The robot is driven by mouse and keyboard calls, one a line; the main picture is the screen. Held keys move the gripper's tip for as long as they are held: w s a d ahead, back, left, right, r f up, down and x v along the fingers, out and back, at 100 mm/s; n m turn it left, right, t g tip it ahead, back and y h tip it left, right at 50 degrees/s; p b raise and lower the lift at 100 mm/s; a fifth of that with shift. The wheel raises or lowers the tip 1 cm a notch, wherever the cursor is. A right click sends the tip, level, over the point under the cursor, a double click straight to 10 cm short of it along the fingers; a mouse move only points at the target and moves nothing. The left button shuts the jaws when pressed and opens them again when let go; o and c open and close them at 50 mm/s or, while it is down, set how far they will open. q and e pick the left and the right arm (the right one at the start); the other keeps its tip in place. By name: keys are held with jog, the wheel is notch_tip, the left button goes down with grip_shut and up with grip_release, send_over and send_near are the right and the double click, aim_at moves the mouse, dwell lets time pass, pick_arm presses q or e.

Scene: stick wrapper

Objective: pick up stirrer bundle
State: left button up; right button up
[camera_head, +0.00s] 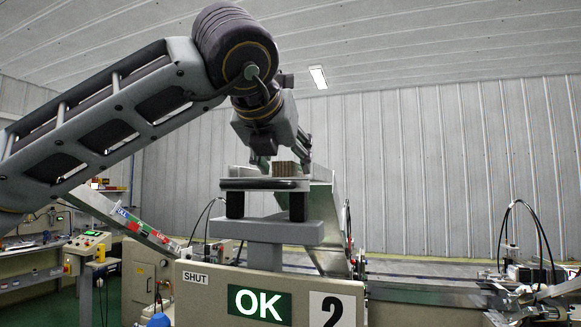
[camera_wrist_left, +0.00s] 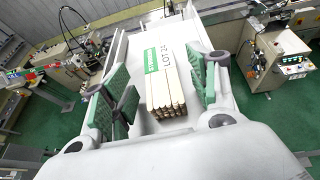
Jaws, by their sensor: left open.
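The stirrer bundle (camera_wrist_left: 166,92) is a stack of pale wooden sticks in a white wrapper with a green label and "LOT" print. In the left wrist view it lies lengthwise on a white surface, between the two green-padded fingers of my left gripper (camera_wrist_left: 160,95). The fingers are apart, with a gap on both sides of the bundle. In the head view my left gripper (camera_head: 283,158) points down over a raised platform, and the brown stick ends of the bundle (camera_head: 286,168) show beside its fingers. My right gripper is in neither view.
The small platform (camera_head: 264,184) stands on a grey support above a machine panel (camera_head: 190,310) marked "SHUT", "OK" and "2". A sloped metal chute (camera_head: 322,225) is right behind it. A control box (camera_head: 88,243) stands at left, and a conveyor (camera_head: 430,290) runs to the right.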

pick_arm(q)
jog(key=shift+w+d+f, duration=0.15)
jog(key=shift+w+f, duration=0.15)
jog(key=shift+w, duration=0.35)
jog(key=c, duration=1.1)
